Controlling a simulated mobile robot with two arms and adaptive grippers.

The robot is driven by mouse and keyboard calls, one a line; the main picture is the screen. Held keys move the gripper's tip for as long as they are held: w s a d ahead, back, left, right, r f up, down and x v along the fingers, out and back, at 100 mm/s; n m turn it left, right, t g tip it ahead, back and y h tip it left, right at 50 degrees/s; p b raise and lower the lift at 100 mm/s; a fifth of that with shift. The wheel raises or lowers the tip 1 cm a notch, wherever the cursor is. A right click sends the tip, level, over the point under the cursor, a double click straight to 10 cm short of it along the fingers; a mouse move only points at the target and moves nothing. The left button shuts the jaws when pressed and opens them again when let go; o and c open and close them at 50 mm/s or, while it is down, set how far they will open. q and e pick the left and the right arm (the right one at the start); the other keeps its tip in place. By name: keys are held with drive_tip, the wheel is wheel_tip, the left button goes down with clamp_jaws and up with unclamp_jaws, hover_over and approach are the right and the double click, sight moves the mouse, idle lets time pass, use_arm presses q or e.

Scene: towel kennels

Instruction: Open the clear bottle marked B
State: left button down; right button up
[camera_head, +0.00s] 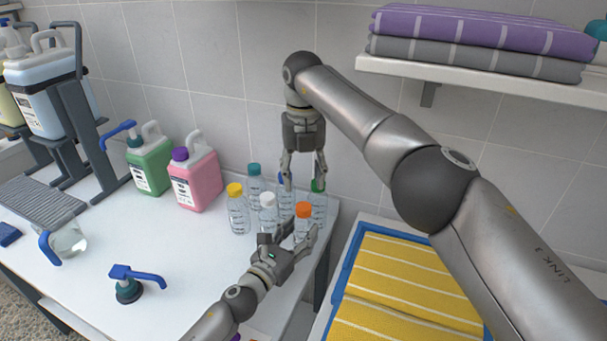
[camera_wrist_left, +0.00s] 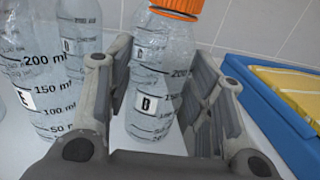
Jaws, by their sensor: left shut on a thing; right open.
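The clear bottle marked B (camera_wrist_left: 146,122) has an orange cap and stands upright between my left gripper's fingers in the left wrist view. In the head view this orange-capped bottle (camera_head: 303,231) stands at the front right of a bottle group. My left gripper (camera_head: 301,237) is shut on its body, below the cap. The orange cap (camera_head: 304,210) is on the bottle. My right gripper (camera_head: 305,182) is open and empty, pointing down behind and above the orange cap, near the blue-capped bottle (camera_head: 286,199) and the green-capped bottle (camera_head: 319,202).
A white-capped bottle (camera_head: 267,211), a yellow-capped bottle (camera_head: 237,212) and a teal-capped bottle (camera_head: 255,181) stand close by. Pink (camera_head: 195,180) and green (camera_head: 149,166) jugs are to the left. A blue-edged tray (camera_head: 345,262) with yellow towels lies right.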

sight(303, 206)
drive_tip(key=m, duration=1.8)
drive_tip(key=shift+m, duration=0.3)
drive_tip(key=m, duration=0.5)
drive_tip(key=shift+f+m, duration=0.3)
drive_tip(key=shift+f, duration=0.1)
wheel_tip(303, 206, down, 7)
drive_tip(key=shift+f, duration=0.15)
